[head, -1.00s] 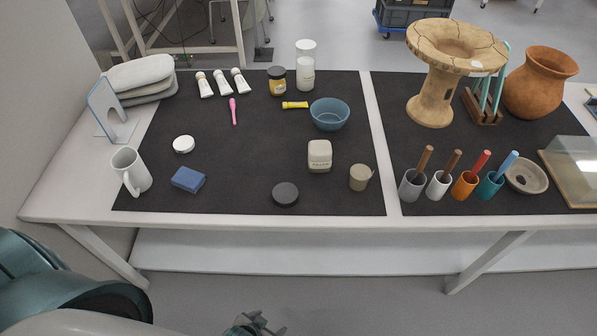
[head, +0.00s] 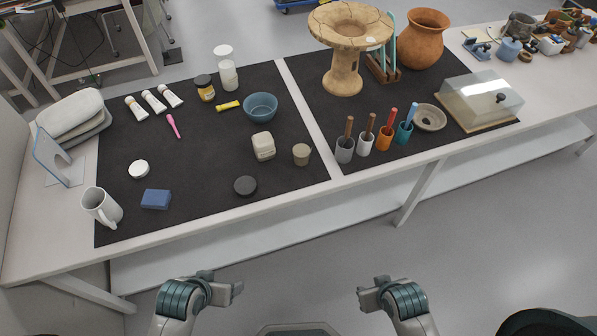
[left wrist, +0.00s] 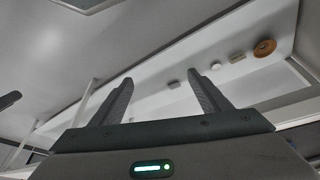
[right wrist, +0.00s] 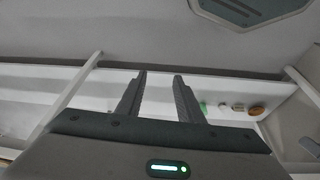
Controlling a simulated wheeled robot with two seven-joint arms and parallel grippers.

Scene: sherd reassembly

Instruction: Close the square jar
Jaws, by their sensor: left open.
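The square jar (head: 263,147) is a small cream, squarish jar standing upright on the dark mat (head: 200,135). Whether its mouth is open is too small to tell. A dark grey round lid-like disc (head: 245,186) lies in front of it, and a white round lid-like disc (head: 139,169) lies further left. My left gripper (head: 238,288) is open and empty, in front of the table and well below the jar; its spread fingers show in the left wrist view (left wrist: 160,78). My right gripper (head: 364,290) is likewise apart from everything; its fingers stand apart in the right wrist view (right wrist: 160,75).
A beige cup (head: 301,154) stands right of the jar, a blue bowl (head: 260,107) behind it. A blue block (head: 156,199) and white mug (head: 101,207) are at left. Colored holders (head: 385,138) and a pottery stand (head: 343,72) are on the right mat. Clear floor lies before the table.

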